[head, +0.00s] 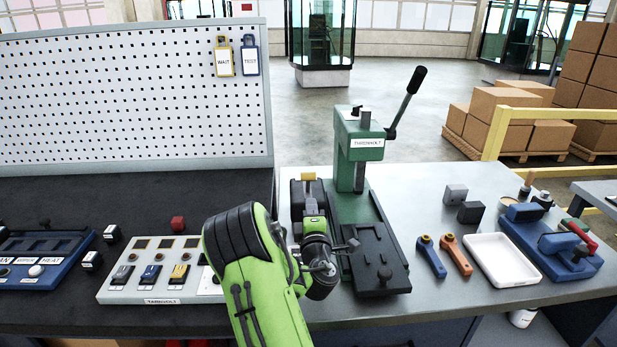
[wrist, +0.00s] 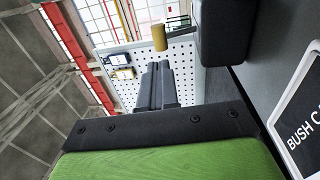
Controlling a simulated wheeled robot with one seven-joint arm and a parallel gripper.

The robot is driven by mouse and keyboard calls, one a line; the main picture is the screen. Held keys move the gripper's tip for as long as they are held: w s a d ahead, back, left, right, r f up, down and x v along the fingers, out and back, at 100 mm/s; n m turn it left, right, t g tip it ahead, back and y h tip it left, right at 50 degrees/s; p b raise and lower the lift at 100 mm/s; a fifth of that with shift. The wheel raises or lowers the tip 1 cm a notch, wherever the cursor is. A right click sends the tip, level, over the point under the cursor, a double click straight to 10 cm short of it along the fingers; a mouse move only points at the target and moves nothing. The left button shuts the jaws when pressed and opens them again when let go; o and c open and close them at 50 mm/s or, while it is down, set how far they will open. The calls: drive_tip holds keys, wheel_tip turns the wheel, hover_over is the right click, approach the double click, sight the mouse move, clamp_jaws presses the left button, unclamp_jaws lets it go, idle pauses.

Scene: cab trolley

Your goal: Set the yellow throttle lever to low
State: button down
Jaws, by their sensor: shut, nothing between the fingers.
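My gripper (wrist: 160,78) is shut and empty in the wrist view, pointing towards the pegboard. My arm hides the panel's right end.
The green press (head: 366,135) stands right of my gripper. A black device with a yellow knob (head: 308,176) is close by it. The pegboard (head: 130,90) stands behind. A white tray (head: 502,260) lies at right.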

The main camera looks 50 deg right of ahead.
sight(308, 179)
drive_tip(key=p+x, duration=0.4)
drive_tip(key=x, duration=0.1)
drive_tip(key=p+x, duration=0.3)
drive_tip(key=shift+w+d+r, duration=0.1)
drive_tip(key=shift+r, duration=0.2)
drive_tip(key=shift+w+d+f, duration=0.2)
drive_tip(key=shift+w+d, duration=0.15)
drive_tip(key=shift+r+p, duration=0.15)
drive_tip(key=shift+p, duration=0.15)
